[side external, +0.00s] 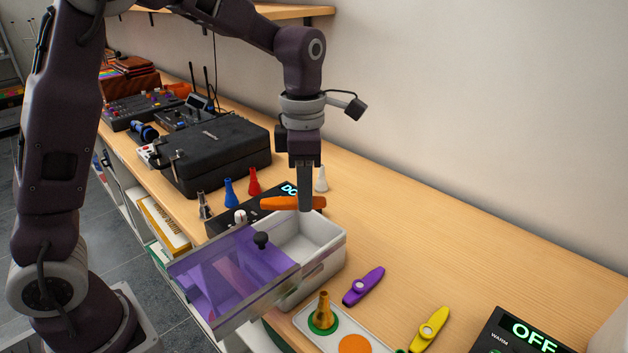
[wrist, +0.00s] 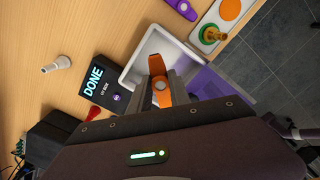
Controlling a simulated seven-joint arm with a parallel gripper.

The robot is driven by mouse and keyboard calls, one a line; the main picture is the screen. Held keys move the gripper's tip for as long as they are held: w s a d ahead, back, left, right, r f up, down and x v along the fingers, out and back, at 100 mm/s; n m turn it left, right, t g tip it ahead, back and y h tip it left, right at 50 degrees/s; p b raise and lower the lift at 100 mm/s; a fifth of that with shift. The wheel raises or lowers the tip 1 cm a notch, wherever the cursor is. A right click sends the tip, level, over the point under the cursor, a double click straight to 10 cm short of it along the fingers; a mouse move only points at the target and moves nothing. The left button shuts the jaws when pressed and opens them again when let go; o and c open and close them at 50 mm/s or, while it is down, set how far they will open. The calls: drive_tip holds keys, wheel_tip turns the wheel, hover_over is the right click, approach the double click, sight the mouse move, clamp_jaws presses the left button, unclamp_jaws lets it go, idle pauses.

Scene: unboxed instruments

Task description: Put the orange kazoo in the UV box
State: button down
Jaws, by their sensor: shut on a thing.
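My gripper (side external: 306,205) is shut on the orange kazoo (side external: 285,203) and holds it in the air near the back edge of the UV box. The kazoo also shows between the fingers in the wrist view (wrist: 157,80). The UV box (side external: 333,248) is a white open-topped tub, and its inside looks empty where it shows. Its purple see-through lid (side external: 230,272) with a black knob is slid off to the left side. In the wrist view the box (wrist: 150,45) lies just beyond the kazoo, partly hidden by the gripper.
A black display reading DONE (wrist: 95,82) stands beside the box. A purple kazoo (side external: 364,286) and a yellow kazoo (side external: 429,329) lie to the right. A tray with a brass mouthpiece (side external: 323,312) is in front. Blue, red and white mouthpieces and a black case (side external: 212,155) stand behind.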

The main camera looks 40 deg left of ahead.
sight(281, 197)
wheel_tip(281, 197, down, 14)
drive_tip(key=shift+r, duration=0.25)
idle(0.3)
drive_tip(key=shift+f, duration=0.45)
idle(0.3)
drive_tip(key=c, duration=1.1)
unclamp_jaws()
drive_tip(key=shift+c, duration=0.2)
drive_tip(key=s+r+m, duration=0.1)
drive_tip(key=r+m, duration=0.1)
drive_tip(key=r, duration=0.3)
drive_tip(key=s+r+m+t, duration=0.1)
drive_tip(key=s+r+m, duration=0.1)
drive_tip(key=r, duration=0.3)
drive_tip(key=s+r+m, duration=0.2)
drive_tip(key=r+m, duration=0.1)
drive_tip(key=r, duration=0.2)
drive_tip(key=shift+s+r+t+h, duration=0.1)
drive_tip(key=shift+r+t+h, duration=0.2)
drive_tip(key=shift+h, duration=0.1)
drive_tip(key=s+r+m+t, duration=0.2)
drive_tip(key=s+m, duration=0.6)
drive_tip(key=m, duration=0.2)
drive_tip(key=s+a+r+m+t, duration=0.1)
drive_tip(key=s+r+m+t, duration=0.1)
drive_tip(key=s+m, duration=0.7)
drive_tip(key=shift+s+a+r+m+y, duration=0.15)
drive_tip(key=shift+a+r+m+y, duration=0.2)
drive_tip(key=shift+r+m, duration=0.5)
